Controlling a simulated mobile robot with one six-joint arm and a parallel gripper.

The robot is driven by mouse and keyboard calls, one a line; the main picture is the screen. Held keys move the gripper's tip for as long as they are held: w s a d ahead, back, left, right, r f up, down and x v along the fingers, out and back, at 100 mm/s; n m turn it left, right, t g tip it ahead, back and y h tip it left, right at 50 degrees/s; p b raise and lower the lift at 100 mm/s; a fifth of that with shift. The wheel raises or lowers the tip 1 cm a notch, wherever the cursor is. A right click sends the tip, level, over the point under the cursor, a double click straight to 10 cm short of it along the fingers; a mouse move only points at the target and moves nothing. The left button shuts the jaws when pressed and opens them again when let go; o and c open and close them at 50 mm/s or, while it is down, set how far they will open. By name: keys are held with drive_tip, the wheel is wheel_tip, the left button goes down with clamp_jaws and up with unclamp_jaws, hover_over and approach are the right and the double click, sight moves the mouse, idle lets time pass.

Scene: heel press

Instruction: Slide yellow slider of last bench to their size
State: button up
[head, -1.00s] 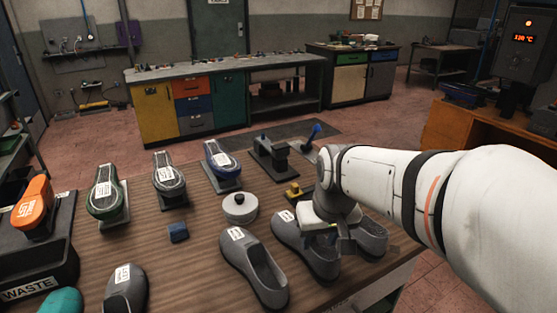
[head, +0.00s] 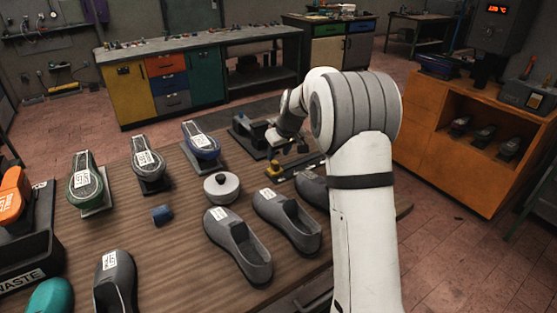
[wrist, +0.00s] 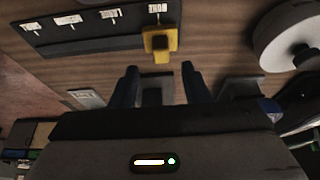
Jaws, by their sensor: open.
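The yellow slider (head: 274,170) sits at the left end of a dark rail (head: 305,164) on the wooden table. In the wrist view the slider (wrist: 160,44) stands at the right end of the rail (wrist: 85,35), beside the rightmost of several white labels, which I cannot read. My gripper (wrist: 160,88) is open and empty. Its two fingers point toward the slider, which lies ahead of the gap and apart from them. In the head view my gripper (head: 288,150) hangs just behind the slider, partly hidden by my wrist.
Grey shoes (head: 238,246) lie in front of the rail. A dark clamp-like fixture (head: 248,132) stands behind. An orange cabinet (head: 440,150) is at the right.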

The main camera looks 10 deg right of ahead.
sight(275, 162)
drive_tip(key=x, duration=0.5)
drive_tip(key=shift+f+p, duration=0.15)
drive_tip(key=shift+p, duration=0.15)
clamp_jaws()
